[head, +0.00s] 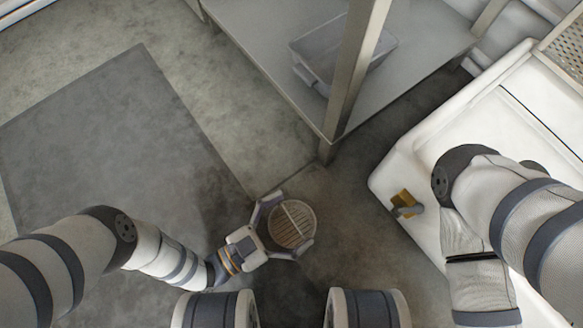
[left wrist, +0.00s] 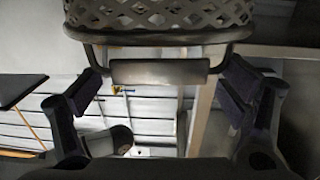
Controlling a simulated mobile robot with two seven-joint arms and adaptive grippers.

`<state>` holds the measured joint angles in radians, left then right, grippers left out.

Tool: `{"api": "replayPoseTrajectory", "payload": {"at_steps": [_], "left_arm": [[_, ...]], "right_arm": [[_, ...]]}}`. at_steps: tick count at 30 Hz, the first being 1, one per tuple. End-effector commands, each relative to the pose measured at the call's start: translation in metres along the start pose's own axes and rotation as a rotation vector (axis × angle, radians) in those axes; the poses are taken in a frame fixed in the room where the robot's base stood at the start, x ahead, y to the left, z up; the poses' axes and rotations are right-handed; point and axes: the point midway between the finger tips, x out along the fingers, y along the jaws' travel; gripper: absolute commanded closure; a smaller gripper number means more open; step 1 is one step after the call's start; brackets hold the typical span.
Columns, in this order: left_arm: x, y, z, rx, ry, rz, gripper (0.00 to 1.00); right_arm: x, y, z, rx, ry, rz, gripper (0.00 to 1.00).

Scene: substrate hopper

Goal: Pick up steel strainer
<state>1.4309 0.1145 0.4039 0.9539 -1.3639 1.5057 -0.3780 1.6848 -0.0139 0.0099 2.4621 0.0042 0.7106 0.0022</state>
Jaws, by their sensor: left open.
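In the left wrist view the open fingers (left wrist: 162,88) flank the grip bar with gaps on both sides. What supports the strainer is hidden. My right gripper is out of view.
A steel table (head: 270,55) with an upright post stands at the top, with a grey bin (head: 318,48) beneath or behind the post. A dark mat (head: 110,140) covers open floor at left.

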Motion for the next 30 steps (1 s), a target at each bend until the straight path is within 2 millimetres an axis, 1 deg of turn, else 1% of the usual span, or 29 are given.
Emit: {"api": "replayPoseTrajectory", "payload": {"at_steps": [1, 6, 7, 8, 9, 11, 12, 14, 15, 22, 25, 26, 28, 29, 30], "left_arm": [[0.003, 0.0, 0.0, 0.0, 0.0, 0.0, 0.1], [0.003, 0.0, 0.0, 0.0, -0.001, 0.0, 0.1], [0.003, 0.0, 0.0, 0.0, 0.0, 0.0, 0.12], [0.003, 0.0, 0.0, 0.0, -0.001, 0.0, 0.19], [0.003, 0.0, 0.0, 0.0, -0.001, 0.0, 0.28], [0.002, 0.0, 0.0, -0.001, -0.001, 0.0, 0.42], [0.002, 0.0, 0.0, -0.001, -0.001, 0.0, 0.51], [0.002, 0.0, 0.0, 0.0, -0.001, 0.0, 0.64], [0.002, 0.0, 0.0, 0.0, -0.001, 0.0, 0.66], [0.002, 0.0, 0.0, -0.001, -0.001, 0.0, 0.66], [0.002, 0.0, -0.005, -0.002, -0.001, 0.0, 0.66], [0.002, 0.0, -0.009, -0.002, 0.0, 0.0, 0.66], [0.002, 0.0, -0.023, -0.002, 0.0, 0.001, 0.66], [0.002, -0.001, -0.033, -0.001, 0.002, 0.001, 0.66], [0.003, -0.001, -0.05, 0.002, 0.004, 0.001, 0.66]], "right_arm": [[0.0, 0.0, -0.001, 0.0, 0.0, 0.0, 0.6], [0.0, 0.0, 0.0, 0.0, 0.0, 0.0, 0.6], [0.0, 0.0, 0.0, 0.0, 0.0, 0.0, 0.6], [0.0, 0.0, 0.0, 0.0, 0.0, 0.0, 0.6], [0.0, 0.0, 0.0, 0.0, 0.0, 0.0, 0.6], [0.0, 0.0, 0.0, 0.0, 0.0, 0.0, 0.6], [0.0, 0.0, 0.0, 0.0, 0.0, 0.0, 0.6], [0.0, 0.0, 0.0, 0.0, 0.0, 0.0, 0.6], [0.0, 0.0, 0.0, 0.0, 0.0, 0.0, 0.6], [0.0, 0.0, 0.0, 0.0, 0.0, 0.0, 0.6], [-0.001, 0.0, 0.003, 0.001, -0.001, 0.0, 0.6], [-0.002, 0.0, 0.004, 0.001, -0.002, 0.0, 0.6], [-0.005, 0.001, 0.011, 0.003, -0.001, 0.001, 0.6], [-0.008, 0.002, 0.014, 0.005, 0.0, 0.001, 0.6], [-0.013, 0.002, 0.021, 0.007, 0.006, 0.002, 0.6]]}}
